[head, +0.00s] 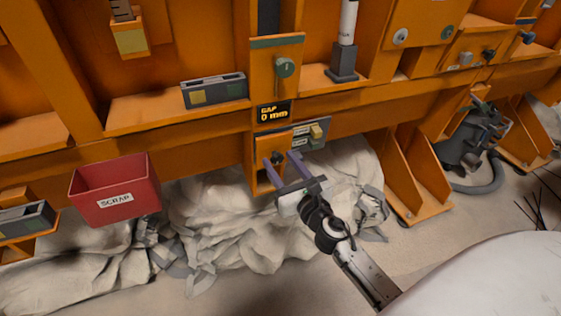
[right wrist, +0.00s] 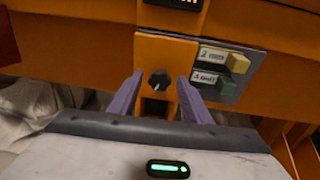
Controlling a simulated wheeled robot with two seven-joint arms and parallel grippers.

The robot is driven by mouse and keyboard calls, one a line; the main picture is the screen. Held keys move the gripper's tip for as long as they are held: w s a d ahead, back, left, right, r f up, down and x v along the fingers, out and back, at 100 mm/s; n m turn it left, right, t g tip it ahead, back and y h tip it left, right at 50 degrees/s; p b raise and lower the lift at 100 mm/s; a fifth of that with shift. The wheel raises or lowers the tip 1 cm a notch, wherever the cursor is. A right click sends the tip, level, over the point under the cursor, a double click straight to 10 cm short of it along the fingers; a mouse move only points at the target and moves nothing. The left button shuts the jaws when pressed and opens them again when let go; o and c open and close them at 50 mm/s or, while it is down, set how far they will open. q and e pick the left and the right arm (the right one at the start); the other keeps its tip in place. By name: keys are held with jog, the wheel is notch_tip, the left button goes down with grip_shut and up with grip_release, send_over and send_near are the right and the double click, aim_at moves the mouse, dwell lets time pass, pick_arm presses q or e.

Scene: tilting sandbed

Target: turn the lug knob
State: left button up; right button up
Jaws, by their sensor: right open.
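A small black lobed knob (head: 277,157), which I take for the lug knob, sits on an orange bracket under the gap display; it also shows in the right wrist view (right wrist: 159,79). My right gripper (head: 281,161) is open, its two purple fingers pointing at the bracket. In the right wrist view the fingertips (right wrist: 160,85) stand left and right of the knob, with space on both sides. I cannot tell how far the tips are from it in depth. A green round knob (head: 285,67) is on a plate higher up. My left gripper is not in view.
The display (head: 273,113) reads "GAP 0 mm". A red scrap bin (head: 115,190) hangs at left. Pale draped cloth (head: 235,220) lies below the orange beam.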

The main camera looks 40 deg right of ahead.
jog(key=shift+w, duration=0.3)
jog(key=c, duration=0.9)
jog(key=shift+c, duration=0.2)
